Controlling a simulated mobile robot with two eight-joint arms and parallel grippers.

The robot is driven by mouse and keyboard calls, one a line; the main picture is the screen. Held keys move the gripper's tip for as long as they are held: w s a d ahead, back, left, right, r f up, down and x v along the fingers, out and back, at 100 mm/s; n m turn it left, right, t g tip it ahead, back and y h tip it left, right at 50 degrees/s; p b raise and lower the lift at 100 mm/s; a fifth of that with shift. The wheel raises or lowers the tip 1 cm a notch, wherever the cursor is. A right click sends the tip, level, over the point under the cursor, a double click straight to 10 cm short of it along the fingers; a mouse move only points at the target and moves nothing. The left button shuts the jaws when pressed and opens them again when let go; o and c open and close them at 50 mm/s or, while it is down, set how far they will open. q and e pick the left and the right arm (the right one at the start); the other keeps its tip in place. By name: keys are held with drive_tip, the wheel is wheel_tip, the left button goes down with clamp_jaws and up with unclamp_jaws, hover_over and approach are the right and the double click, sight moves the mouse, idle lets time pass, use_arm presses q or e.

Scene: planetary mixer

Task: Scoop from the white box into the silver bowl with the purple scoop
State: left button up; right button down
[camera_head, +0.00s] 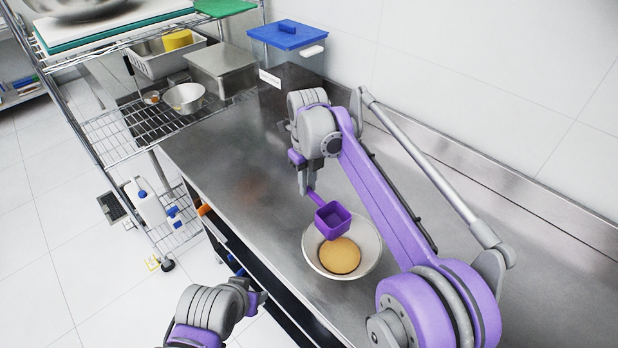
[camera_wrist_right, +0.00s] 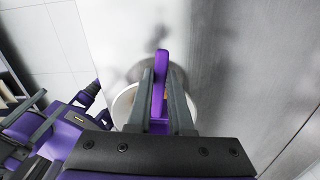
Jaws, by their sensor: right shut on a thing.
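The purple scoop (camera_head: 333,221) hangs over the back part of the silver bowl (camera_head: 372,262) on the steel counter. Its purple inside shows, and I see no powder in it. A round tan heap lies in the bowl. My right gripper (camera_head: 307,188) is shut on the scoop's handle, above and behind the bowl. In the right wrist view the scoop handle (camera_wrist_right: 160,85) stands between the two fingers, with the bowl's rim (camera_wrist_right: 122,105) behind. My left gripper (camera_head: 262,299) is low, off the counter's front edge; its jaws are unclear. I cannot make out a white box for certain.
A wire rack (camera_head: 125,132) at the left holds a small metal bowl (camera_head: 184,97) and a steel box (camera_head: 222,66). The counter left of the scoop is clear.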

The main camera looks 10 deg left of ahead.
drive_tip(key=shift+f, duration=0.15)
use_arm(q)
drive_tip(key=shift+s, duration=0.15)
use_arm(e)
drive_tip(key=shift+s, duration=0.15)
drive_tip(key=shift+r+p, duration=0.9)
drive_tip(key=shift+r, duration=1.2)
use_arm(q)
drive_tip(key=w+r, duration=0.1)
drive_tip(key=r, duration=0.1)
drive_tip(key=shift+w+r, duration=0.35)
drive_tip(key=shift+w, duration=0.05)
drive_tip(key=shift+s, duration=0.15)
use_arm(e)
drive_tip(key=shift+d, duration=0.15)
